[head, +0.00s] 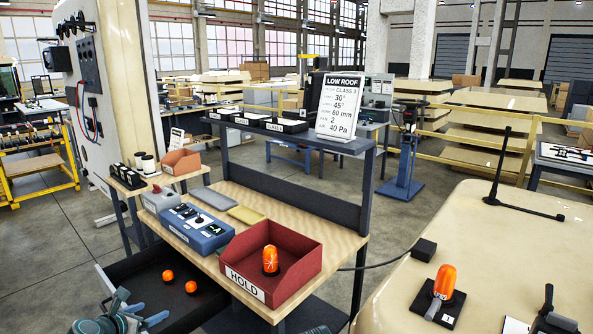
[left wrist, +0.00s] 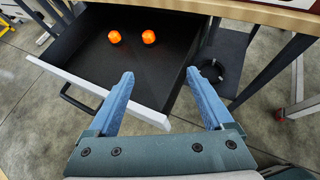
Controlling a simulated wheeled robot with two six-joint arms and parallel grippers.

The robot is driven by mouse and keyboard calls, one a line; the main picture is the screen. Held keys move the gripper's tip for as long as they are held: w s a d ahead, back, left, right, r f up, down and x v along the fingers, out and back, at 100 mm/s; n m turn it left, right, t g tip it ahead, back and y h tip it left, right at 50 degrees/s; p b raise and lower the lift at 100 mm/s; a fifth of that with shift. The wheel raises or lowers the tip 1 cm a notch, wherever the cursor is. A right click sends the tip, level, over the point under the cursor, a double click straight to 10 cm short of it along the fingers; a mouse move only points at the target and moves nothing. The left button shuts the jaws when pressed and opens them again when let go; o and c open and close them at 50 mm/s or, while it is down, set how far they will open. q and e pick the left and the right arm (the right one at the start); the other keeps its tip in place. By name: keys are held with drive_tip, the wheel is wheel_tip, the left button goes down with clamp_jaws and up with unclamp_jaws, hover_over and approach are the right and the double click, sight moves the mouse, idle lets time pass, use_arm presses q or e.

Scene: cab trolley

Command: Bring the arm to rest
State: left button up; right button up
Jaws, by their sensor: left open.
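My left gripper (head: 148,315) shows at the bottom left of the head view, in front of the open drawer. In the left wrist view its two blue fingers (left wrist: 160,74) are spread with nothing between them. They point toward the open black drawer (left wrist: 92,62), near its pale front edge. Two orange pieces lie in the drawer, a left one (left wrist: 115,37) and a right one (left wrist: 148,36). An orange beacon (head: 270,261) stands in the red HOLD bin (head: 305,266). Another orange beacon (head: 444,281) stands on a black plate on the cream roof.
The wooden worktop (head: 272,208) carries a blue control box (head: 196,229) and the bin. A LOW ROOF sign (head: 338,105) stands on the shelf above. The cream roof (head: 480,238) fills the right, with a black antenna (head: 497,180). Open floor (head: 45,245) lies left of the bench.

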use_arm(q)
drive_tip(key=s+d+f+m+g+h+b, duration=0.1)
drive_tip(key=s+d+f+m+g+b, duration=0.1)
drive_tip(key=d+f+m, duration=0.35)
drive_tip(key=s+d+f+m+g+b, duration=0.1)
drive_tip(key=s+d+f+m+g, duration=0.15)
drive_tip(key=d+m, duration=0.6)
drive_tip(key=s+d+f+m+g+h+b, duration=0.1)
drive_tip(key=d+f+m+g+b, duration=0.3)
drive_tip(key=d, duration=0.6)
drive_tip(key=s+d+f+m+g+y+b, duration=0.15)
drive_tip(key=s+d+f+m+y, duration=0.3)
drive_tip(key=m, duration=0.45)
drive_tip(key=s+d+f+m+g+y+b, duration=0.1)
drive_tip(key=s+d+f+m+g, duration=0.1)
drive_tip(key=s+d+f+m, duration=0.45)
wheel_tip(320, 180, up, 21)
drive_tip(key=s+a+m+p, duration=0.1)
drive_tip(key=m+p, duration=0.2)
drive_tip(key=p, duration=1.5)
drive_tip(key=shift+s+a, duration=0.25)
drive_tip(key=shift+s, duration=0.1)
drive_tip(key=shift+a+f, duration=0.1)
drive_tip(key=shift+f, duration=0.05)
